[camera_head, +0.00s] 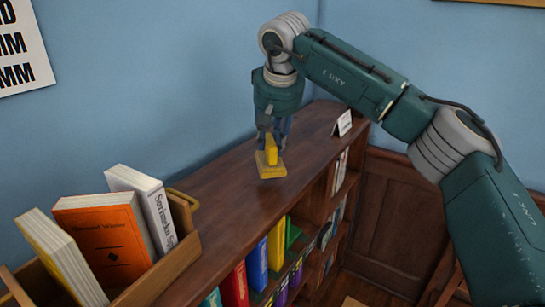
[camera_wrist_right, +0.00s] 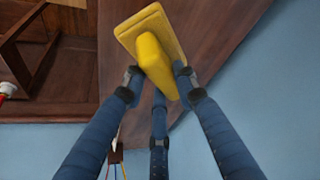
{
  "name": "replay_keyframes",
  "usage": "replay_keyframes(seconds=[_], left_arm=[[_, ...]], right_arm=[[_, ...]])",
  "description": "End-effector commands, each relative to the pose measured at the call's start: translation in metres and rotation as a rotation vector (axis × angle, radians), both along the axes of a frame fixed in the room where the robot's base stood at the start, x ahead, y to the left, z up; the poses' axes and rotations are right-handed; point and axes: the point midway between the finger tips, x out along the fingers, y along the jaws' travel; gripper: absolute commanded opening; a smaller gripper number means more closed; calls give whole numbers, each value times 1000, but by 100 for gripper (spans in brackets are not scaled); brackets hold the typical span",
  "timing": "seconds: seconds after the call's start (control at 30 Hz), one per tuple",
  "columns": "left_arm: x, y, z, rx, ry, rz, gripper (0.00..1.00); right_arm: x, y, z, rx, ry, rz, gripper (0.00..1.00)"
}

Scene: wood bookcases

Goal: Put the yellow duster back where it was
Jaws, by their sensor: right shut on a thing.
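The yellow duster (camera_head: 270,164) has a flat base and an upright handle. My right gripper (camera_head: 272,138) is shut on its handle, above the top of the wood bookcase (camera_head: 225,180). Whether the base touches the wood or hangs just above it, I cannot tell. In the right wrist view the blue fingers of my right gripper (camera_wrist_right: 158,85) close around the handle of the duster (camera_wrist_right: 150,35), with its base beyond. My left gripper is not in view.
A wooden crate (camera_head: 180,255) with several books stands at the near left of the bookcase top. A small white card (camera_head: 343,123) stands at the far end. Coloured books (camera_head: 257,264) fill the shelves below. The wood between crate and duster is clear.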

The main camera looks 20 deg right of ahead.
Motion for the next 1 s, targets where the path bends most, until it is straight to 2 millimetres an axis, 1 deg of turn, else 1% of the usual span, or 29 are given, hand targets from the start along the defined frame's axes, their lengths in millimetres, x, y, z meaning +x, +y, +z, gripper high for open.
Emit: replay_keyframes(seconds=[0.17, 0.3, 0.4, 0.63, 0.77, 0.8, 0.87, 0.9, 1.0], left_arm=[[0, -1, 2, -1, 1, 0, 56], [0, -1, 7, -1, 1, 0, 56], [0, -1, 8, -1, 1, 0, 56], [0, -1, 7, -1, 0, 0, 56], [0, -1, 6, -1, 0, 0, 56], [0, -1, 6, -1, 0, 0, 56], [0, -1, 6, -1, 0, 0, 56], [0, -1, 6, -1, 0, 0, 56], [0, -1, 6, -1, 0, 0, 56]], right_arm=[[0, 0, -13, -2, 1, 1, 7], [-1, 0, -35, -1, 3, 1, 7], [0, 0, -44, 0, 0, 2, 7], [0, 0, -45, -1, -1, 1, 7], [0, 0, -49, 0, 0, 1, 7], [0, 0, -49, 0, 0, 1, 32], [0, 0, -49, 0, 0, 1, 44], [0, 0, -49, 0, 0, 1, 47], [0, 0, -49, 0, 0, 1, 47]])
